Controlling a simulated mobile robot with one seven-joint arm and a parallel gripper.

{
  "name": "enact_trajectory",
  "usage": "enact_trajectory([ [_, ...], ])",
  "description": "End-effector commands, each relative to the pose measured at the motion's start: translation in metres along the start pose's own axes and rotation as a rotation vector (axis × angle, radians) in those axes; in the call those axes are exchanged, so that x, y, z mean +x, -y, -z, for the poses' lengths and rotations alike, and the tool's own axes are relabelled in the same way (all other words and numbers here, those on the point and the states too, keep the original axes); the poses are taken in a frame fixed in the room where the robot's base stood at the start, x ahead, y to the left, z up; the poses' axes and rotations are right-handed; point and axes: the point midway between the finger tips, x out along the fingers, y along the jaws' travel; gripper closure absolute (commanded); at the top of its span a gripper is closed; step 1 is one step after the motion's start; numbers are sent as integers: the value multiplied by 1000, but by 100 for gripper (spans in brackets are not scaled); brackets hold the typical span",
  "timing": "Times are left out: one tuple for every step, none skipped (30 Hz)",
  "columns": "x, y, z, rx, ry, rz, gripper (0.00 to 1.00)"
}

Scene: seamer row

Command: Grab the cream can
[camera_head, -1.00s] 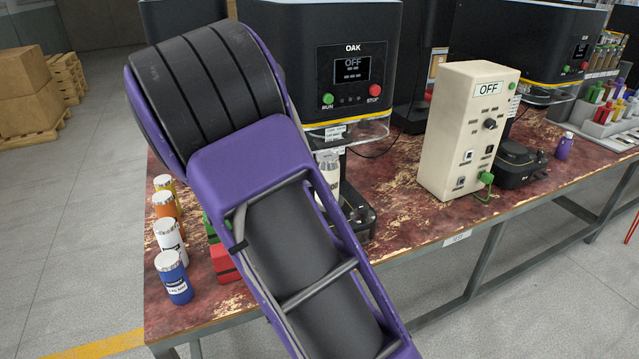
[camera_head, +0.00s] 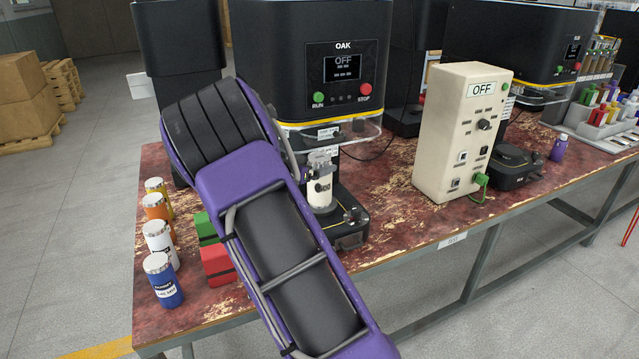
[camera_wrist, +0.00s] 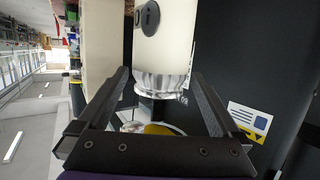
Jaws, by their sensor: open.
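The cream can (camera_head: 321,194) stands upright on the base of the OAK seamer (camera_head: 342,68), under its head. In the wrist view the cream can (camera_wrist: 166,40) fills the upper middle, with its silver end (camera_wrist: 160,84) toward me and a dark round mark on its side. My gripper (camera_wrist: 161,78) is open, its two dark fingers on either side of the silver end with gaps showing. The fingers do not appear to touch the can. In the head view my gripper is mostly hidden behind my purple arm.
Blue (camera_head: 163,280), white (camera_head: 160,243), orange (camera_head: 158,214) and yellow cans stand along the table's left edge. Green (camera_head: 206,228) and red (camera_head: 216,262) blocks sit beside my arm.

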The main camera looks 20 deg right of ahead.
Motion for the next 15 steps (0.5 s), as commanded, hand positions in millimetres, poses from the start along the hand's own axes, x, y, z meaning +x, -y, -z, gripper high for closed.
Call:
enact_trajectory([
  [5, -1, 0, 0, -1, -2, 0],
  [9, -1, 0, 0, -1, -3, 0],
  [16, -1, -1, -1, 0, -3, 0],
  [21, -1, -1, -1, -1, -3, 0],
  [26, -1, -1, -1, -1, -3, 0],
  [33, -1, -1, -1, -1, -3, 0],
  [38, -1, -1, -1, -1, -3, 0],
  [42, -1, -1, -1, -1, -3, 0],
  [47, -1, 0, 0, -2, -2, 0],
  [50, -1, -1, 0, -1, -2, 0],
  [52, -1, -1, -1, -1, -2, 0],
  [55, -1, 0, 0, 0, -1, 0],
  [56, 0, 0, 0, -1, 0, 0],
  [56, 0, 0, 0, -1, 0, 0],
  [57, 0, 0, 0, -1, 0, 0],
])
